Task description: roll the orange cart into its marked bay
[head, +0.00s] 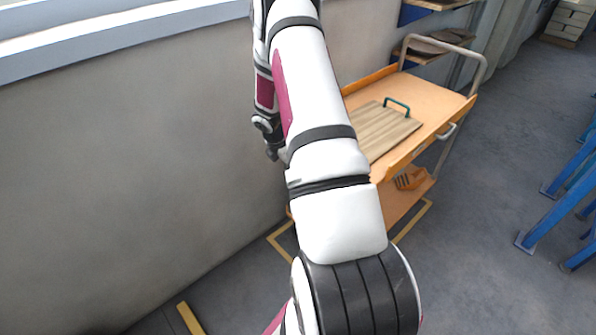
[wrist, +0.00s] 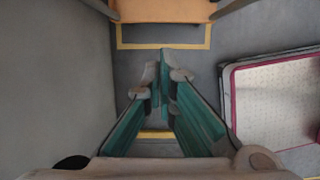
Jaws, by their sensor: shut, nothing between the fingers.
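The orange cart (head: 447,101) stands along the wall in the head view, with a grey push rail at its far end. Its near end (wrist: 165,9) shows at the top of the wrist view. A yellow floor outline (wrist: 160,46) lies just in front of and partly around that end; the rest of the outline is hidden. It also shows in the head view (head: 412,222). My gripper (wrist: 163,75) is shut and empty, pointing toward the cart, apart from it in the picture. In the head view my arm hides much of the cart's near end.
A wooden board (head: 386,130) with a green handle lies on the cart's top, and an orange slotted item (head: 411,178) on its lower shelf. The wall (head: 130,160) runs close on the left. Another yellow strip (head: 190,318) lies nearer. Blue legs (head: 555,205) stand right; floor between is clear.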

